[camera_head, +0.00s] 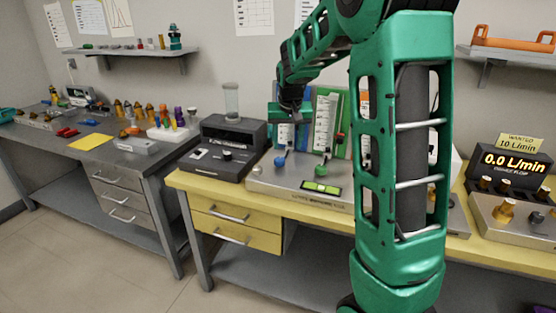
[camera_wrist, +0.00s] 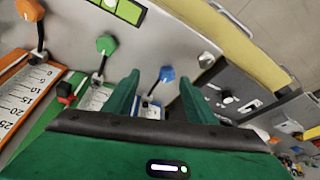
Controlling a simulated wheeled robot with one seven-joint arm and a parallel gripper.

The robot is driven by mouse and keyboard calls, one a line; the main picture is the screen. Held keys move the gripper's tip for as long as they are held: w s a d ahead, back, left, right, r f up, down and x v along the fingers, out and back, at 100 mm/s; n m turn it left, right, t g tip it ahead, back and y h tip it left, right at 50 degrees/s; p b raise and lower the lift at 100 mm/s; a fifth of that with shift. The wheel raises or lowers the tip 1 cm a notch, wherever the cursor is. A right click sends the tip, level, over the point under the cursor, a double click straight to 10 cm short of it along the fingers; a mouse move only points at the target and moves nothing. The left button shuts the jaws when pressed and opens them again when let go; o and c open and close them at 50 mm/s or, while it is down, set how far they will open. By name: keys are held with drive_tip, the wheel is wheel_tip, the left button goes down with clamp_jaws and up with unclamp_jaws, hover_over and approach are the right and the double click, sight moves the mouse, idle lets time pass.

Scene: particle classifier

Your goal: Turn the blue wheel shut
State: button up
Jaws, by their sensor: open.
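The blue wheel (camera_wrist: 167,73) is a small faceted knob on a dark stem in the wrist view, framed between the tips of my gripper (camera_wrist: 161,80). My green fingers are open on either side of it, with nothing held. I cannot tell how far in front of the fingertips the wheel is. In the head view the blue wheel (camera_head: 280,161) stands at the left of the grey panel, and my gripper (camera_head: 291,118) hangs above it, in front of the scale boards.
A green knob (camera_wrist: 106,44) and an orange knob (camera_wrist: 30,10) stand in a row beside the blue wheel. Graduated scale boards (camera_head: 328,120) rise behind. A dark machine (camera_head: 222,148) with a clear cylinder stands to the left. The panel has a green level vial (camera_head: 320,187).

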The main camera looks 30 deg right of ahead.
approach(280, 159)
drive_tip(key=x, duration=0.9)
drive_tip(key=shift+w, duration=0.1)
drive_tip(key=shift+c, duration=0.6)
drive_tip(key=c, duration=0.9)
